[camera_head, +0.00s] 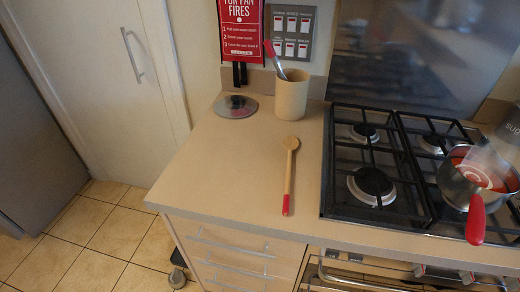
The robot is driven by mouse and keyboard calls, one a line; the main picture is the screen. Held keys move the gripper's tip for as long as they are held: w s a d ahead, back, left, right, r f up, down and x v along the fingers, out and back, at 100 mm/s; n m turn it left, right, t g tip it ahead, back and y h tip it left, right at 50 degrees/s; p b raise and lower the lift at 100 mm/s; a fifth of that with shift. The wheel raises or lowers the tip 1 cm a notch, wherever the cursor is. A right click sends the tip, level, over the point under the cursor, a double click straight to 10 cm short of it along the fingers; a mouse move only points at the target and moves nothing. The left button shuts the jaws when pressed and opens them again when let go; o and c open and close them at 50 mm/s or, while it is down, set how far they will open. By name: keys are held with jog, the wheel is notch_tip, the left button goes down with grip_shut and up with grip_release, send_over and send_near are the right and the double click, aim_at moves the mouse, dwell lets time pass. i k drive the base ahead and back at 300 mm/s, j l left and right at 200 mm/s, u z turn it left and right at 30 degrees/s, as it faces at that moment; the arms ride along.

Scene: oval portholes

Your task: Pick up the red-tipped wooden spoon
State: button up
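The red-tipped wooden spoon (288,172) lies flat on the beige countertop (235,165), left of the gas hob. Its round wooden head is toward the back wall, and its red handle tip points toward the front edge of the counter. The whole spoon is visible, and nothing touches or covers it. My gripper is not in view.
A beige utensil crock (291,98) holding a red-handled tool stands behind the spoon. A round disc (235,107) lies back left. The black-grated hob (378,165) is to the right, with a red-handled pan (455,185). Counter left of the spoon is clear.

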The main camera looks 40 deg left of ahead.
aim_at(290, 144)
jog(key=i+j+u, duration=0.1)
jog(key=u, duration=0.8)
jog(key=i+j, duration=0.05)
